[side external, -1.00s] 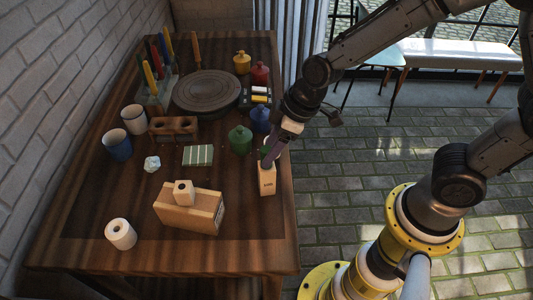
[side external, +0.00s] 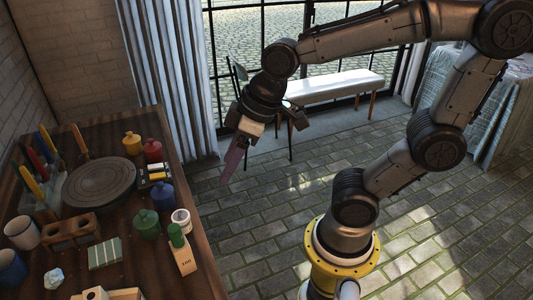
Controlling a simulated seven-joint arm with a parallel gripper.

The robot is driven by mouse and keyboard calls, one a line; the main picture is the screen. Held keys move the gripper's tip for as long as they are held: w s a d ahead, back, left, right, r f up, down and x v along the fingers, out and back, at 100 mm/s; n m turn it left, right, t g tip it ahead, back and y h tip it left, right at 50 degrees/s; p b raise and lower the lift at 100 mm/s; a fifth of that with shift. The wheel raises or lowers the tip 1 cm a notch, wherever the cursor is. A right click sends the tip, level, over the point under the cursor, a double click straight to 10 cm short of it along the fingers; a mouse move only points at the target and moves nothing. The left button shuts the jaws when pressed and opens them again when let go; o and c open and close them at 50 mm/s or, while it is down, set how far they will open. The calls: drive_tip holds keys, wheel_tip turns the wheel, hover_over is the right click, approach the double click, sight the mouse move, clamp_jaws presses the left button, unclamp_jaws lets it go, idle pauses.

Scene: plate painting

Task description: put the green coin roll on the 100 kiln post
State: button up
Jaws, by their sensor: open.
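The green coin roll (side external: 177,235) stands upright on top of the pale kiln post (side external: 184,260), whose face reads 100. The post stands upright near the table's right edge. My gripper (side external: 228,175) is open and empty, up in the air to the upper right of the post, apart from the roll. Its fingers are seen nearly edge-on, so the gap between them does not show.
A round white-topped item (side external: 181,219) stands close behind the roll. A green jar (side external: 147,224) and a blue jar (side external: 161,195) stand nearby to the left. A dark turntable (side external: 99,185) is farther back. Paved floor lies right of the table.

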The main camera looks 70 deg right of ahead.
drive_tip(key=s+d+r+m+h, duration=0.1)
drive_tip(key=s+d+m, duration=0.2)
drive_tip(key=s, duration=0.4)
drive_tip(key=shift+s+d+m+t+h, duration=0.3)
drive_tip(key=shift+d+m+t, duration=0.1)
drive_tip(key=shift+d, duration=0.5)
